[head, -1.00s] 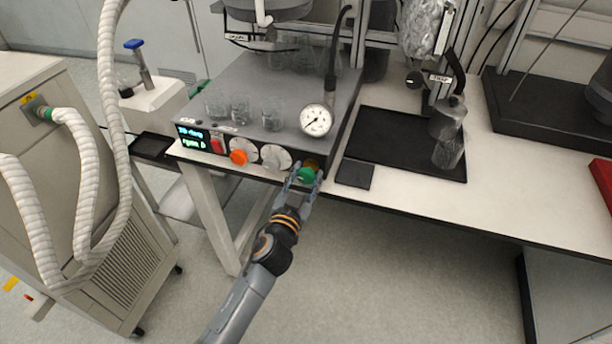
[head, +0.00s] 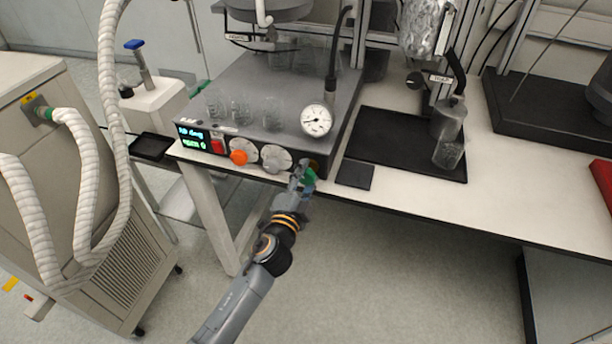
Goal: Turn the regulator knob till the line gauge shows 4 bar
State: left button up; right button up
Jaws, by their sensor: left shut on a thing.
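The round white line gauge (head: 316,121) stands on the box's front right corner, above the knob. Its dark needle points roughly left; the scale marks are too small to read. My right gripper is not in view.
Glass beakers (head: 272,114) stand on the box. A small dark pad (head: 355,173) and a black tray (head: 385,150) lie to the right.

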pick_arm(q)
jog(key=m, duration=0.3)
jog(key=shift+m, duration=0.4)
jog(key=shift+m+p, duration=0.35)
jog(key=shift+m, duration=1.55)
jog(key=o, duration=1.2)
